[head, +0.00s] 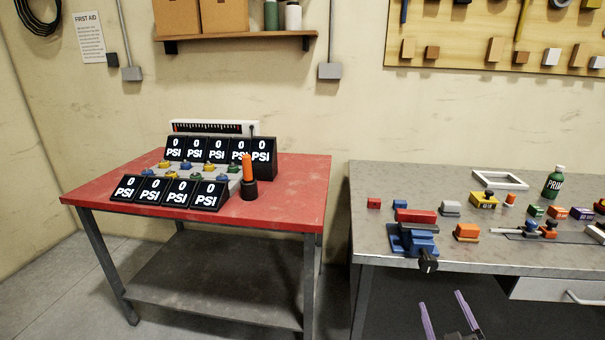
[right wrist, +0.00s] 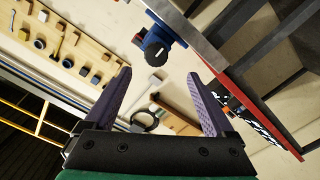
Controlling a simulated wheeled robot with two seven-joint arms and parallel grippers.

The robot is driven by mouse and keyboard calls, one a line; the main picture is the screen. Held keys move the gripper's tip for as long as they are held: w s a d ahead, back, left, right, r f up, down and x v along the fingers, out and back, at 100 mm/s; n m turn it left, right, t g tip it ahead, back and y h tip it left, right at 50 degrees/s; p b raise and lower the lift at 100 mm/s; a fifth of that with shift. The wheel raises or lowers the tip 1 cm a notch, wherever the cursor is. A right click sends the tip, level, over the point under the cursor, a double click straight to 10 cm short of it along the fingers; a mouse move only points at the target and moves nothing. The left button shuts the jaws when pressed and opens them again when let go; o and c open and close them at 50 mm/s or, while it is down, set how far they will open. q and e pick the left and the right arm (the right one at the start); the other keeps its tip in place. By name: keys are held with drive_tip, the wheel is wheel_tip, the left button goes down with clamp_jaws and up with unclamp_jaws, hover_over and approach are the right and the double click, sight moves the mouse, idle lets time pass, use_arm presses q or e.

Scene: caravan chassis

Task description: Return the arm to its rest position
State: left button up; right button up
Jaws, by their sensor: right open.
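My right gripper (head: 447,318) shows at the bottom of the head view, low in front of the grey workbench (head: 365,213). Its two purple fingers are spread apart. In the right wrist view the right gripper (right wrist: 163,105) is open with nothing between its fingers. The blue vise (head: 413,240) with a black knob is on the bench's front edge, above and left of the gripper in the head view. The vise (right wrist: 157,46) also shows in the right wrist view, apart from the fingers. My left gripper is not in view.
A red table (head: 295,190) at left holds several black PSI displays (head: 167,192) and an orange-topped tool (head: 248,170). The grey bench carries several small coloured blocks, a white frame (head: 500,180) and a green bottle (head: 553,182). A gap separates table and bench.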

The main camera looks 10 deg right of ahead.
drive_tip(key=s+a+f+g+y, duration=0.2)
drive_tip(key=a+f, duration=0.2)
drive_tip(key=f, duration=0.7)
drive_tip(key=s+a+f+g+y, duration=0.1)
drive_tip(key=a+f+g, duration=0.2)
drive_tip(key=f, duration=0.7)
drive_tip(key=s+a+f+g+y, duration=0.2)
drive_tip(key=a+f, duration=0.2)
drive_tip(key=f, duration=0.7)
drive_tip(key=s+a+f+g+y, duration=0.1)
drive_tip(key=s+a+f+g, duration=0.25)
drive_tip(key=s+f, duration=0.75)
drive_tip(key=s+d+f+g, duration=0.1)
drive_tip(key=s+f+g, duration=0.1)
drive_tip(key=s, duration=0.5)
drive_tip(key=s+d+f+g, duration=0.1)
drive_tip(key=s+f+g, duration=0.2)
drive_tip(key=s, duration=0.5)
drive_tip(key=shift+s+f+m, duration=0.25)
drive_tip(key=shift+f+m, duration=0.05)
drive_tip(key=shift+f, duration=0.5)
